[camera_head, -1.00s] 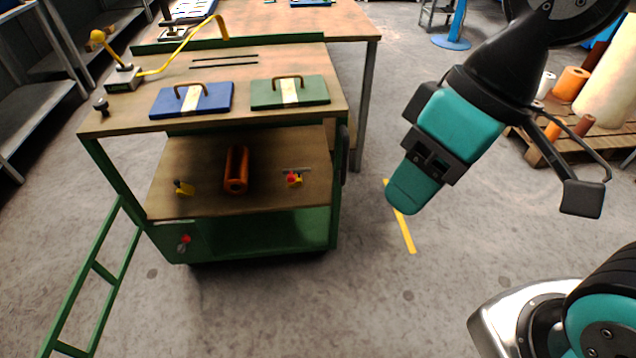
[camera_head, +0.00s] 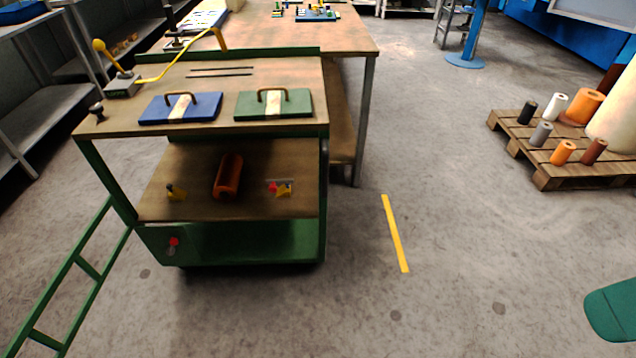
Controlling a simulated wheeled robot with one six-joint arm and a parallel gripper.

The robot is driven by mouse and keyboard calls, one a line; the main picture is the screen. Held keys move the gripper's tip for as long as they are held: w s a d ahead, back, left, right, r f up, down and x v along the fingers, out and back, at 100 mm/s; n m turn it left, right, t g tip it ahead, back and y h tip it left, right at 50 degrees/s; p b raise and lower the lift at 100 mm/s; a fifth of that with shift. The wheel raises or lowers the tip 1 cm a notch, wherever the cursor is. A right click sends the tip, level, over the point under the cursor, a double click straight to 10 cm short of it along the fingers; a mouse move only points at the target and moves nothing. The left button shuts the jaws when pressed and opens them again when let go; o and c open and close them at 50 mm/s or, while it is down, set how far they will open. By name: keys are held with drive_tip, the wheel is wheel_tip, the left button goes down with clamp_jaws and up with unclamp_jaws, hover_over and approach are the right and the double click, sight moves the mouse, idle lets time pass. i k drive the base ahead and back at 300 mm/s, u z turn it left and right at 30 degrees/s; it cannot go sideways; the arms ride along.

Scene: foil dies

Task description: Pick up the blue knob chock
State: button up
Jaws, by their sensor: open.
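I cannot pick out a blue knob chock for certain. Several small coloured pieces stand on and around a blue board (camera_head: 318,15) on the far table, too small to tell apart. On the cart's lower shelf lie a small yellow piece with a dark top (camera_head: 176,192) and a yellow piece with a red part (camera_head: 281,189). A teal rounded part of my arm shows at the lower right edge. My gripper's fingers are not in view.
The green cart (camera_head: 230,242) carries a blue plate (camera_head: 180,108) and a green plate (camera_head: 273,104) with handles. An orange grooved block (camera_head: 228,176) lies on its lower shelf. A pallet (camera_head: 560,177) with rolls stands right. Floor between is clear.

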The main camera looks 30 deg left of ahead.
sight(284, 191)
drive_tip(key=z, duration=0.35)
drive_tip(key=i, duration=2)
drive_tip(key=u, duration=1.25)
drive_tip(key=i, duration=0.8)
drive_tip(key=u, duration=0.85)
